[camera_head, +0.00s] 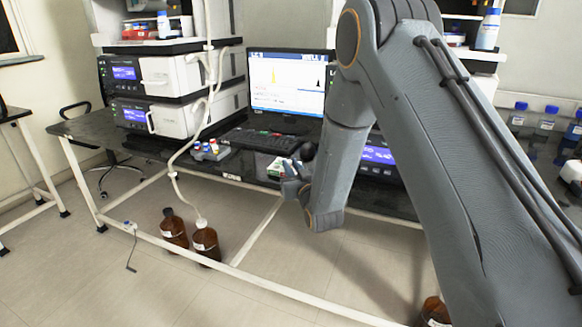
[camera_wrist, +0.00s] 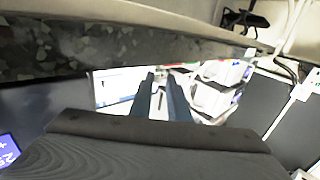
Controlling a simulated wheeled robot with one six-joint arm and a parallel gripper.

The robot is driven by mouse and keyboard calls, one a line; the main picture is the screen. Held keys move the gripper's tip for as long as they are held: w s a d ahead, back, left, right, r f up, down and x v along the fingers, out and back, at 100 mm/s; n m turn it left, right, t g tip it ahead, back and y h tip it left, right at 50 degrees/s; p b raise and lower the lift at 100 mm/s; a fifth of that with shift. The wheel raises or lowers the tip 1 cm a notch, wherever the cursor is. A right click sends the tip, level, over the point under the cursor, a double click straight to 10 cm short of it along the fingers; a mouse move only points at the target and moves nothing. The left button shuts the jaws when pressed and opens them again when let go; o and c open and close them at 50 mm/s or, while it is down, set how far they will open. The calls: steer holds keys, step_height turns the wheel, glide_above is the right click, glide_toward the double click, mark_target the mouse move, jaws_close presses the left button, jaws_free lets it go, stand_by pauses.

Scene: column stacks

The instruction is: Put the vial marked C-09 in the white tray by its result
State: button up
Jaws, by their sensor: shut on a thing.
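My gripper (camera_head: 290,172) hangs at the front edge of the dark bench, below and to the right of the keyboard. In the wrist view, its two dark fingers (camera_wrist: 163,95) are shut on a small pale thing that looks like a vial (camera_wrist: 159,92); its mark cannot be read. A small rack (camera_head: 210,152) holding several vials with coloured caps stands on the bench to the left of my gripper. A white and green thing (camera_head: 276,168) shows just behind my gripper; I cannot tell whether it is the white tray. The monitor (camera_head: 285,82) shows a yellow peak and a black peak.
A keyboard (camera_head: 265,140) lies before the monitor. Stacked instruments (camera_head: 165,100) stand at the left. Blue-capped bottles (camera_head: 546,122) stand at the right. Brown bottles (camera_head: 205,243) stand on the floor below the bench. My arm hides much of the bench's right part.

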steer(key=o, duration=0.9)
steer(key=shift+s, duration=0.1)
steer(key=s+d+r+m+g+h+p, duration=0.2)
steer(key=s+d+g+h+p, duration=0.5)
steer(key=s+d, duration=1.05)
steer(key=s+d+r+g, duration=0.1)
steer(key=s+g, duration=0.2)
steer(key=s, duration=0.5)
steer(key=s+d+r+m+g, duration=0.1)
steer(key=s+d+r+g, duration=0.1)
steer(key=s, duration=0.7)
steer(key=s+d+r+m+g+p, duration=0.1)
steer(key=s+d+r+g, duration=0.1)
steer(key=s+g, duration=0.3)
steer(key=shift+s+r+y, duration=0.1)
steer(key=shift+s+y, duration=0.3)
steer(key=shift+s, duration=1.3)
